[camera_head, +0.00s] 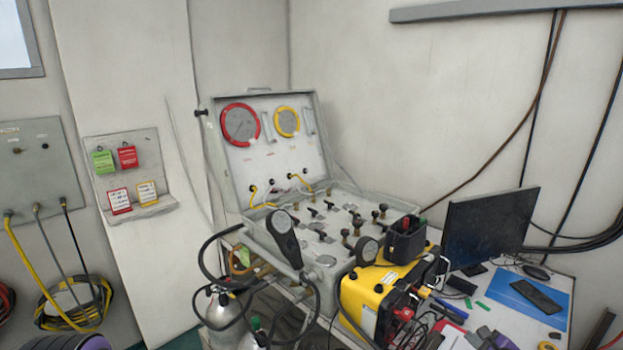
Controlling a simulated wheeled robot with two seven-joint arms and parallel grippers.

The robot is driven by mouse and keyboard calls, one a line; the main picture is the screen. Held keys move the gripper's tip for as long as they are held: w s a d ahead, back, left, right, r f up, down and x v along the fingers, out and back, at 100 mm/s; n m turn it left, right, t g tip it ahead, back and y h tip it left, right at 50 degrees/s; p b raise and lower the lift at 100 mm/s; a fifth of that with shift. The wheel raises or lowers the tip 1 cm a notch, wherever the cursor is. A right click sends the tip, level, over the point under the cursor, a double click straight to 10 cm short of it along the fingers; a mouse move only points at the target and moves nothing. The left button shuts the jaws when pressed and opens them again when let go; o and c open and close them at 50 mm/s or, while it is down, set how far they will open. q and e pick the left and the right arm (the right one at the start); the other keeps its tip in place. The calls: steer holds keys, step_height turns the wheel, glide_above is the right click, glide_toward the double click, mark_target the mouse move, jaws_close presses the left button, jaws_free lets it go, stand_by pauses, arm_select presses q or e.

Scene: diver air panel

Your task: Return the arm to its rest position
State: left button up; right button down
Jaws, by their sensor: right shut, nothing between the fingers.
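The air panel (275,160) is an open grey case with its lid up, standing on a bench in the middle of the view. The lid carries a red-rimmed gauge (239,125) and a yellow-rimmed gauge (287,121). Several black knobs and valves sit on its deck. My right gripper (490,337) appears only in part at the bottom edge, right of centre, low over the white table. It looks shut and empty, apart from the panel. The rest of my right arm is out of frame. I cannot make out my left gripper.
A yellow and black unit (372,296) stands at the panel's front right. A monitor (490,228) and a blue mat (530,300) are on the table at right. Gas cylinders (224,312) stand front left. Colored tags (127,157) hang on a wall board. Hoses hang at far left.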

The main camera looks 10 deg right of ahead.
steer(key=s+a+f+n, duration=0.1)
steer(key=a+n, duration=0.1)
steer(key=s+a+f+n+g, duration=0.1)
steer(key=s+a+f+n, duration=0.1)
steer(key=a, duration=0.1)
steer(key=s+a+f+n+g, duration=0.1)
steer(key=s+a+f, duration=0.1)
steer(key=a, duration=0.1)
steer(key=shift+s+a+n, duration=0.1)
steer(key=shift+a+n, duration=0.1)
steer(key=shift+n, duration=0.2)
steer(key=s+a+f+n+g, duration=0.3)
steer(key=s+a+f+n, duration=0.15)
steer(key=s, duration=0.35)
steer(key=s+a+f+n+g, duration=0.2)
steer(key=s+a+f+n, duration=0.25)
steer(key=s, duration=0.25)
steer(key=s+f+n+g+h, duration=0.2)
steer(key=s+n, duration=0.3)
steer(key=s, duration=0.7)
arm_select(q)
step_height(320, 180, down, 14)
steer(key=b, duration=1.4)
steer(key=shift+s, duration=0.25)
arm_select(e)
step_height(320, 180, down, 14)
steer(key=s+n, duration=0.1)
steer(key=shift+s+r, duration=0.25)
steer(key=shift+s, duration=0.05)
